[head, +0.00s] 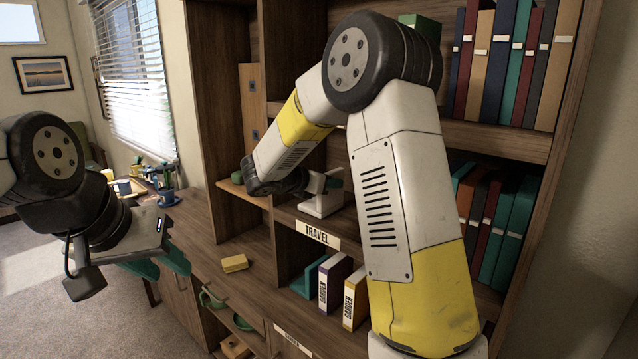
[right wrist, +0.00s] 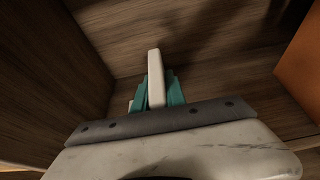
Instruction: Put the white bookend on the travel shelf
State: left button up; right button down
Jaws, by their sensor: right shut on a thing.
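The white bookend (head: 322,205) is in the shelf bay above the "TRAVEL" label (head: 316,234), with its base low at the shelf board. Whether the base touches the board cannot be told. My right gripper (head: 331,183) is shut on its upright plate. In the right wrist view the plate of the white bookend (right wrist: 155,78) stands between the two teal fingers of the right gripper (right wrist: 157,92). Part of the bookend is hidden by my gripper and arm. My left gripper (head: 162,265) is empty, its teal fingers apart, left of the shelf unit.
An orange upright thing (right wrist: 301,70) stands at the right in the wrist view. Garden books (head: 340,290) stand in the bay below. Rows of books (head: 510,60) fill the right shelves. A yellow block (head: 234,263) lies on the wooden top at the left.

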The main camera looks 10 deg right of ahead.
jog(key=shift+f, duration=0.1)
jog(key=c, duration=1.4)
grip_release()
jog(key=shift+o, duration=0.2)
